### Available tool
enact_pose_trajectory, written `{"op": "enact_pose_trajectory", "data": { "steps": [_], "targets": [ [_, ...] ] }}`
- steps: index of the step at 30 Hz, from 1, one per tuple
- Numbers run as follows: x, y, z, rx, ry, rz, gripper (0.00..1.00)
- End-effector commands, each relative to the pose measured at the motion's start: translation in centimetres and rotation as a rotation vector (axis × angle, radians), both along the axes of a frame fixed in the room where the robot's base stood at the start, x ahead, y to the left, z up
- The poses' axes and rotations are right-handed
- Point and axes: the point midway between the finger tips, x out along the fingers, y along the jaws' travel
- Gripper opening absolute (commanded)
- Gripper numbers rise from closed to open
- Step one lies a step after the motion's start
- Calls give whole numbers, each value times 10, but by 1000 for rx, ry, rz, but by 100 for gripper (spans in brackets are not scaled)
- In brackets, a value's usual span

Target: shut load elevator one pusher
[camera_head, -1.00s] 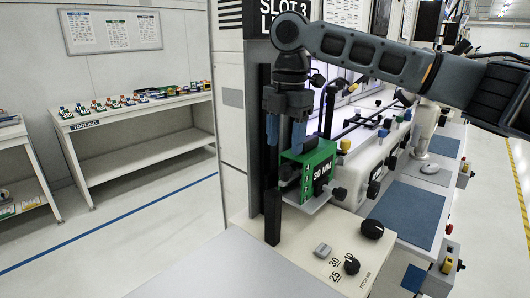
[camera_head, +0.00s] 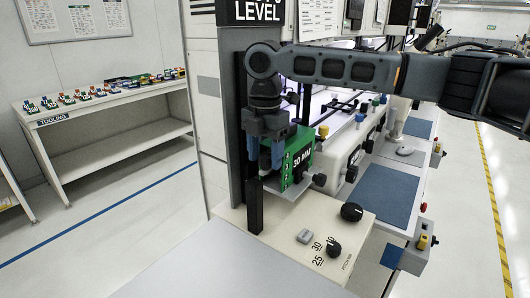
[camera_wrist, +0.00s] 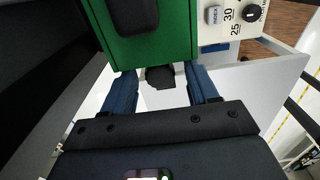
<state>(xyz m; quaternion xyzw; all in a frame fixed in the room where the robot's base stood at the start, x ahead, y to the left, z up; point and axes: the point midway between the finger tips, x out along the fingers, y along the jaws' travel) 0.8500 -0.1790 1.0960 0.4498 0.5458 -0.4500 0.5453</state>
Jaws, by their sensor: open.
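The load elevator's green 30 MM block (camera_head: 299,160) sits on a small light platform at the front of the machine. It also fills the upper middle of the wrist view (camera_wrist: 170,45), with a black handle on it. My gripper (camera_head: 265,165) points down just left of the green block, its two blue fingers apart. In the wrist view my gripper (camera_wrist: 160,90) is open, and a dark knob (camera_wrist: 160,77) shows between the fingers, beside the block's edge. It may be the pusher, but I cannot tell. Contact with the fingers is not clear.
A control panel (camera_head: 290,245) with black dials and a grey button lies below the platform. A black post (camera_head: 254,205) stands under my gripper. A tooling table (camera_head: 95,120) is at the left, with open floor between. More machines line the right.

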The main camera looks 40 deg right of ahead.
Motion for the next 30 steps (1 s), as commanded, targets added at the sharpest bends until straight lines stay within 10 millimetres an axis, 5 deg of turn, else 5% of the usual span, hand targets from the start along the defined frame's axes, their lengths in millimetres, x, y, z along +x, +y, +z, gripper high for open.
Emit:
{"op": "enact_pose_trajectory", "data": {
  "steps": [2, 20, 30],
  "targets": [
    [0, 0, 0, 0, 0, 0, 59],
    [0, 0, 0, 0, 0, 0, 1],
    [0, 3, 1, 1, 0, 1, 0]
  ]
}}
